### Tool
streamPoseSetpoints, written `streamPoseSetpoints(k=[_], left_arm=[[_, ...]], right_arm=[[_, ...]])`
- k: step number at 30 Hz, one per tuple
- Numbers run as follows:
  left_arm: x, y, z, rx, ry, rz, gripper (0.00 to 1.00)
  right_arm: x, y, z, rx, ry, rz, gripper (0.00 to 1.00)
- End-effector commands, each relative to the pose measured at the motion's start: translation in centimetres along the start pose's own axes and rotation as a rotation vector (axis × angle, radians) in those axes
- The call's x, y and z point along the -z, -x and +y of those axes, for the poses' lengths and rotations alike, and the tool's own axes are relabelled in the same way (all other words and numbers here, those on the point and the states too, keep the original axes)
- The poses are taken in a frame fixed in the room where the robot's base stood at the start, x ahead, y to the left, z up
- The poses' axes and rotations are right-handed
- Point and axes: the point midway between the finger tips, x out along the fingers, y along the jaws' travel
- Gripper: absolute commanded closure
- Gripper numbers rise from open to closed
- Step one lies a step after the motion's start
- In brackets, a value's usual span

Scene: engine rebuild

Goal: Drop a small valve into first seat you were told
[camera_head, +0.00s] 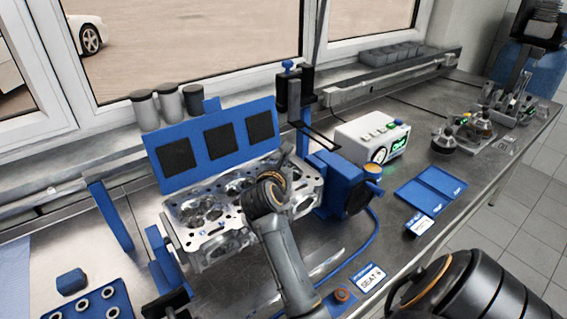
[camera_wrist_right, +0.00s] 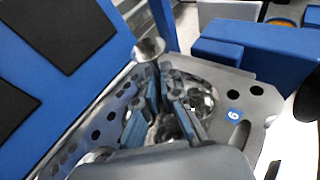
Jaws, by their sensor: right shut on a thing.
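The metal cylinder head (camera_head: 205,240) lies in a blue fixture, with round chambers and seats on top. My right gripper (camera_head: 285,160) is over its far right end. In the right wrist view, my right gripper (camera_wrist_right: 160,72) is shut on a small valve, whose round grey head (camera_wrist_right: 148,50) shows beyond the fingertips. The valve's stem is mostly hidden by the fingers. Below them is a chamber (camera_wrist_right: 200,98) of the cylinder head, beside a blue tag (camera_wrist_right: 234,115) with a figure like 6. A card (camera_head: 370,278) on the bench reads SEAT and seemingly 6. My left gripper is not in view.
A blue panel (camera_head: 205,125) with black squares stands behind the cylinder head. A blue unit (camera_head: 335,180) and white box (camera_head: 372,137) stand to the right. Blue trays (camera_head: 430,190) lie farther right. A blue rack (camera_head: 100,303) is at lower left.

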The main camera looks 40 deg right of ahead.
Motion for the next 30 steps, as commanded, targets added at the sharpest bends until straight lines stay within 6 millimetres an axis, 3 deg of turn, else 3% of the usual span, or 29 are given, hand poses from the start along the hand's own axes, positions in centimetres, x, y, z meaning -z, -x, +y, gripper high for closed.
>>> streamPoseSetpoints(k=[3,4,7,19,30], left_arm=[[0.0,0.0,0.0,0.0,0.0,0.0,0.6],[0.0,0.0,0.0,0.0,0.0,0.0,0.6],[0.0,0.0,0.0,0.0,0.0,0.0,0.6],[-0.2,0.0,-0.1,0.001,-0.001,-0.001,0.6],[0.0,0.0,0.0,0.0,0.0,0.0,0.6]], right_arm=[[0.0,0.0,0.0,0.0,0.0,0.0,1.0],[0.0,0.0,0.0,0.0,0.0,0.0,0.89],[0.0,0.0,0.0,0.0,0.0,-0.001,0.68],[-0.7,0.2,0.0,-0.001,-0.002,-0.002,0.68],[-7.1,2.2,0.0,-0.001,-0.006,-0.002,0.68]])
